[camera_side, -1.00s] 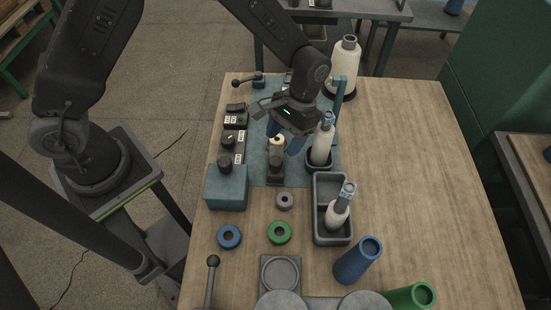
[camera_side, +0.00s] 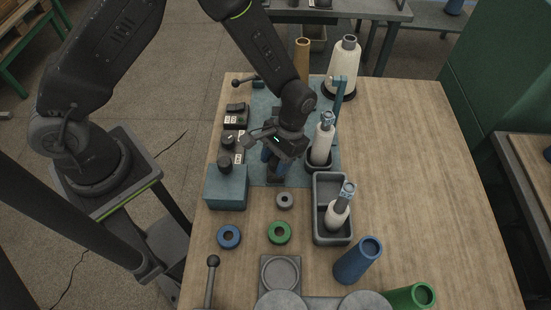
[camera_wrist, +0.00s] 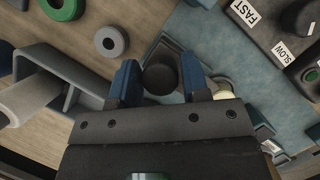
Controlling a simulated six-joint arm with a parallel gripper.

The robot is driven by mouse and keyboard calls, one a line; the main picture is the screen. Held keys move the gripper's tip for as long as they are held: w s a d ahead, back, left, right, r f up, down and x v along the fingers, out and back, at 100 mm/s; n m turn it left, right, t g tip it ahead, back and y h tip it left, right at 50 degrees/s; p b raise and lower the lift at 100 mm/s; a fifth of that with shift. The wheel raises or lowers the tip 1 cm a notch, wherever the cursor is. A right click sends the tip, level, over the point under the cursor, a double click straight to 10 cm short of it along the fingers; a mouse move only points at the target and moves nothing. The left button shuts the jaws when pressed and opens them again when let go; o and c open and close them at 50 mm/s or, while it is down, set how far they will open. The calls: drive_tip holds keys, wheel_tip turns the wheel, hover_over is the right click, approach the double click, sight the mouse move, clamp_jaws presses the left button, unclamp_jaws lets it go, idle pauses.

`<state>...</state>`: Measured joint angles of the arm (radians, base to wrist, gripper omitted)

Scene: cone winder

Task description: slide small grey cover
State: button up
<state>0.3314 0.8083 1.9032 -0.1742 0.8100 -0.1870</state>
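The small grey cover (camera_side: 276,179) appears to be the dark grey piece on the blue-grey plate; my gripper hides most of it in the side view. In the wrist view a dark round knob (camera_wrist: 160,78) stands up from a grey base (camera_wrist: 172,48). My gripper (camera_wrist: 158,74) is open, with one blue finger on each side of the knob. A small gap shows beside the left finger; contact on the right cannot be told. My gripper (camera_side: 277,158) is low over the plate in the side view.
A thread cone (camera_side: 322,145) stands close to the right of my gripper, with a grey tray (camera_side: 317,220) nearer the camera. A control box (camera_side: 235,120) and teal block (camera_side: 227,188) are to the left. A grey ring (camera_side: 285,200) lies in front. The table's right side is clear.

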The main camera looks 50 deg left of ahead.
clamp_jaws()
drive_tip(key=shift+w+a, duration=1.95)
drive_tip(key=shift+o, duration=0.3)
unclamp_jaws()
drive_tip(key=o, duration=0.3)
drive_tip(key=v, duration=1.4)
drive_tip(key=shift+f, duration=0.1)
